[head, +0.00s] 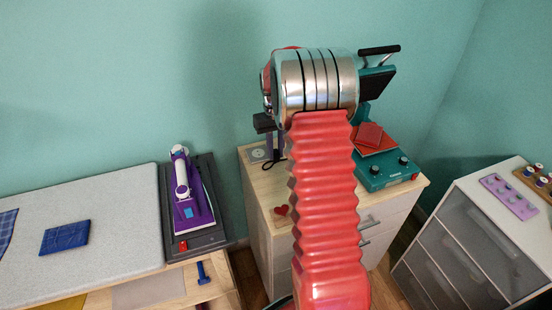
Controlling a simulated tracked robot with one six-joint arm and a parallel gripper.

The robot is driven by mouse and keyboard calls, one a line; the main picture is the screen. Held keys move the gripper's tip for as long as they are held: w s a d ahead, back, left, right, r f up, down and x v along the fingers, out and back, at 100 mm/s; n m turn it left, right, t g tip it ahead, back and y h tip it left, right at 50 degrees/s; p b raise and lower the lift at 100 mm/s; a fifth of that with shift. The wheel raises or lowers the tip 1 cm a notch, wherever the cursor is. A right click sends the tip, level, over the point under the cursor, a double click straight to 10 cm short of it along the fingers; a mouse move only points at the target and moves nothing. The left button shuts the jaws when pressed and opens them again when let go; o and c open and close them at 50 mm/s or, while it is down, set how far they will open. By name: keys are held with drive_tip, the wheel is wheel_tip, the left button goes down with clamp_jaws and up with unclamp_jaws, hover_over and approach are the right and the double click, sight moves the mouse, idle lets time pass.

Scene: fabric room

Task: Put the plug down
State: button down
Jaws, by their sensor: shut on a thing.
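My gripper (265,124) shows only in part, as a dark block at the left of my silver wrist, above the back left of the wooden-topped cabinet. It is shut on the plug, which is mostly hidden. A thin black cord (272,164) loops just below the gripper, close over the cabinet top. A grey plate with a round mark (258,154) lies on the cabinet's back left corner. I cannot tell whether the plug touches anything.
A teal press (386,172) with red squares (369,136) stands right on the cabinet (257,187), its black lid raised. A red heart (281,210) lies in front. Left, a purple iron (190,205) stands beside a grey ironing board (110,235). A drawer unit (480,245) stands right.

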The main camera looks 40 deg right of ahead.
sight(276, 161)
wheel_tip(276, 161, down, 4)
drive_tip(key=shift+r, duration=0.25)
drive_tip(key=shift+f, duration=0.15)
drive_tip(key=shift+s+f, duration=0.1)
drive_tip(key=shift+f, duration=0.1)
drive_tip(key=shift+a+f, duration=0.1)
drive_tip(key=shift+f, duration=0.2)
drive_tip(key=shift+s+f, duration=0.1)
drive_tip(key=shift+f, duration=0.1)
drive_tip(key=c, duration=1.9)
unclamp_jaws()
drive_tip(key=shift+f, duration=0.1)
drive_tip(key=shift+o, duration=1.3)
drive_tip(key=shift+w+r, duration=0.2)
